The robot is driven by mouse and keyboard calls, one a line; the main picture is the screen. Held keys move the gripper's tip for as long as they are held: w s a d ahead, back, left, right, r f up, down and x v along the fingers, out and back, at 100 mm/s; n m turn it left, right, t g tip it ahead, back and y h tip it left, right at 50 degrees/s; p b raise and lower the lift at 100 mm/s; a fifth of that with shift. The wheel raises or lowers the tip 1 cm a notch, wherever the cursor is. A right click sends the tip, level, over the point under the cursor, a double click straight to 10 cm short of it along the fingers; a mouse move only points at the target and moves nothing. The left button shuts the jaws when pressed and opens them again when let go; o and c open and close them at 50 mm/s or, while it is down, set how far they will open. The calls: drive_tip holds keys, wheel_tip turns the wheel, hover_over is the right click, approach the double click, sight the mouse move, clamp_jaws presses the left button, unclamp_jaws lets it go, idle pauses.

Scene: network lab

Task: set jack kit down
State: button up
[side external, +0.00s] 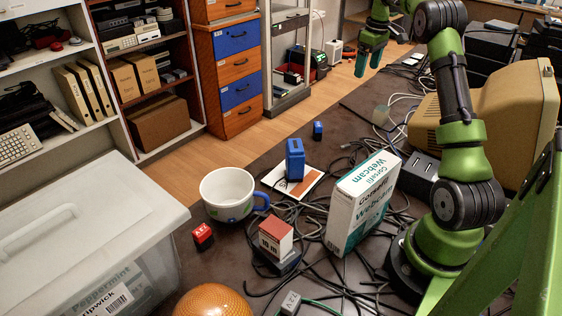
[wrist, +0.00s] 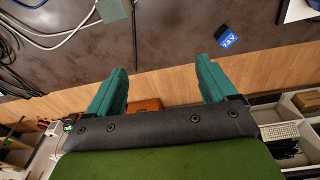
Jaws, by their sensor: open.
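My gripper (side external: 371,62) is high at the top of the side view, beyond the far edge of the dark table. In the wrist view its two teal fingers (wrist: 160,68) are wide apart with nothing between them. I cannot tell for sure which item is the jack kit. A small blue block (side external: 318,130) sits by the far table edge; it also shows with white lettering in the wrist view (wrist: 229,38), apart from the fingers. A taller blue box (side external: 295,158) stands on a white and orange card (side external: 309,186). A red and white box (side external: 276,238) is nearer the front.
A white mug (side external: 226,192), a red block (side external: 203,236), an orange dome (side external: 213,302) and a lidded clear bin (side external: 90,225) are at the left and front. A webcam box (side external: 352,212) stands upright among loose black cables. A beige monitor (side external: 490,110) is at the right.

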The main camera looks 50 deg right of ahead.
drive_tip(key=s+a+r+m+t, duration=0.15)
drive_tip(key=a+r, duration=0.35)
drive_tip(key=a, duration=0.9)
drive_tip(key=a+r+t, duration=0.2)
drive_tip(key=a+r, duration=0.3)
drive_tip(key=a, duration=0.9)
drive_tip(key=s+a+f+m+t+y, duration=0.1)
drive_tip(key=s+a+f, duration=0.1)
drive_tip(key=s+a, duration=0.4)
drive_tip(key=s+a+f+t+y, duration=0.1)
drive_tip(key=s+a+f, duration=0.2)
drive_tip(key=s+a, duration=0.3)
drive_tip(key=a, duration=0.3)
drive_tip(key=shift+s+f+m, duration=0.35)
